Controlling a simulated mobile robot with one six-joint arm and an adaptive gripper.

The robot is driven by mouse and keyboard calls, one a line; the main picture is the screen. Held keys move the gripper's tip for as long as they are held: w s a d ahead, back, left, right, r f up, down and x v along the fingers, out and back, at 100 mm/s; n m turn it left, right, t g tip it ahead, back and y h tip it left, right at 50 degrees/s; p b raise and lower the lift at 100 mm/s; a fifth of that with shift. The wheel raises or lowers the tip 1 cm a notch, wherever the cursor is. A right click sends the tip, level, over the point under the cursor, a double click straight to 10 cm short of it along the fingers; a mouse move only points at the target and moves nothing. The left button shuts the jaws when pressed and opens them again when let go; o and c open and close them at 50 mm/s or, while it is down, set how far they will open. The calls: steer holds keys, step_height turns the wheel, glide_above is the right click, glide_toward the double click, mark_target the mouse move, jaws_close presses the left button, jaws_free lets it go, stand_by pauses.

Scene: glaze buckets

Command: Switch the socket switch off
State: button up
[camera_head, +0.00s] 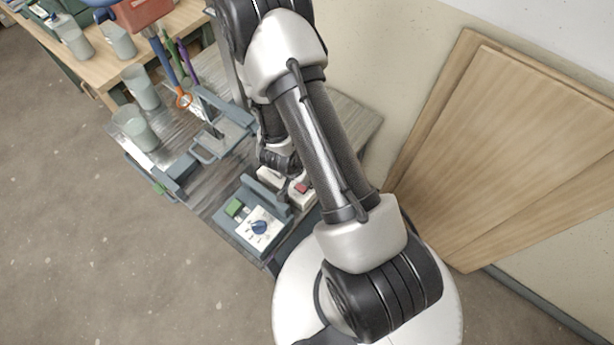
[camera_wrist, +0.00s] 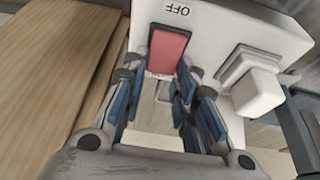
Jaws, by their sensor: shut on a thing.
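The socket switch is a red rocker (camera_wrist: 169,50) on a white socket box (camera_wrist: 215,30), with the word OFF printed upside down beside its far end. It also shows as a small red patch (camera_head: 301,188) in the head view, partly beside my arm. My gripper (camera_wrist: 155,82) is at the box, its blue-padded fingertips on either side of the rocker's near end. The fingers are closed on the switch, though the exact contact is hard to see. The rocker's near end and its lower label are partly hidden. In the head view my arm hides most of the gripper.
A white plug (camera_wrist: 258,88) sits in the box right of the rocker. A panel with a blue knob (camera_head: 259,227) and a green button (camera_head: 234,207) is close by. Wooden boards (camera_head: 500,140) lean on the wall. Beakers (camera_head: 141,88) stand farther back on the bench.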

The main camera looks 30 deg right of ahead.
steer(key=o, duration=1)
steer(key=shift+o, duration=0.2)
steer(key=v, duration=1.2)
